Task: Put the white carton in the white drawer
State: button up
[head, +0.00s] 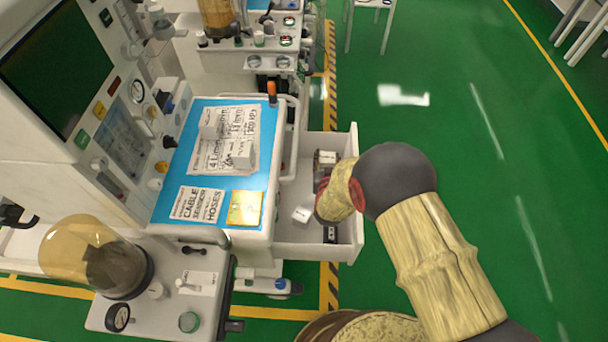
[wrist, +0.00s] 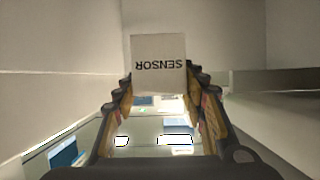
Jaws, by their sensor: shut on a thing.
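A white carton printed SENSOR (wrist: 158,62) sits between the fingertips of my gripper (wrist: 159,84) in the wrist view, with its lettering upside down. The gripper is shut on it. In the head view a small white carton (head: 302,214) shows beside the end of my arm, inside the outline of the open white drawer (head: 290,250); it appears to be the held one. My arm hides the gripper fingers there. Pale walls surround the carton in the wrist view. I cannot tell whether it touches the drawer floor.
The drawer also holds a box (head: 326,157) at its far end and a dark item (head: 330,234) near its front. The cart's blue top (head: 200,112) carries label sheets, white blocks and a yellow pad (head: 245,208).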

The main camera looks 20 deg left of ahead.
notch_tip(320, 180, down, 6)
jog(key=shift+f+b, duration=0.15)
jog(key=shift+b, duration=0.9)
jog(key=s+a+b, duration=0.1)
jog(key=a+b, duration=0.2)
jog(key=a, duration=0.4)
jog(key=shift+s+a+f, duration=0.15)
jog(key=shift+s+a, duration=0.2)
jog(key=shift+s, duration=0.05)
jog(key=shift+f, duration=0.5)
jog(key=shift+f, duration=0.1)
